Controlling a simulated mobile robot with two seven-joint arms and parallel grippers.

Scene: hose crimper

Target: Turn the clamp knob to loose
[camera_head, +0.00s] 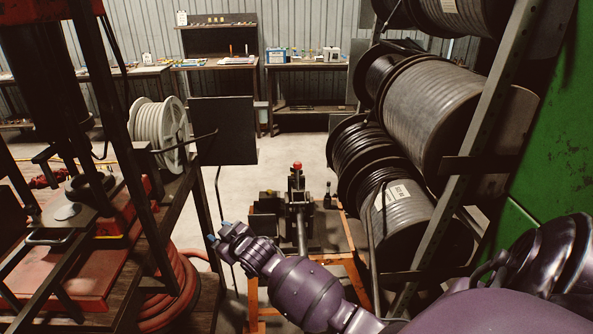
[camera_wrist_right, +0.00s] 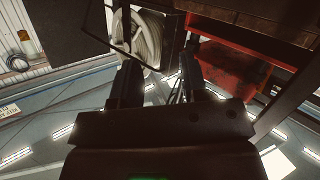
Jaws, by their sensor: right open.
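A small black machine (camera_head: 299,205) with a red knob (camera_head: 297,166) on top stands on an orange-framed stand (camera_head: 350,268) in the middle of the head view. I cannot tell for sure whether this red knob is the clamp knob, and its setting is too small to read. My right gripper (camera_head: 218,231) is to the left of the machine and nearer to me, apart from it. It points left, away from the knob. In the right wrist view its two dark fingers (camera_wrist_right: 160,82) stand apart with nothing between them. My left gripper is not in view.
A rack of large hose spools (camera_head: 435,110) stands close on the right, beside a green panel (camera_head: 549,160). A dark frame with red equipment (camera_head: 75,265) and a white hose reel (camera_head: 159,130) is on the left. Workbenches (camera_head: 305,67) line the back wall. Open floor lies between.

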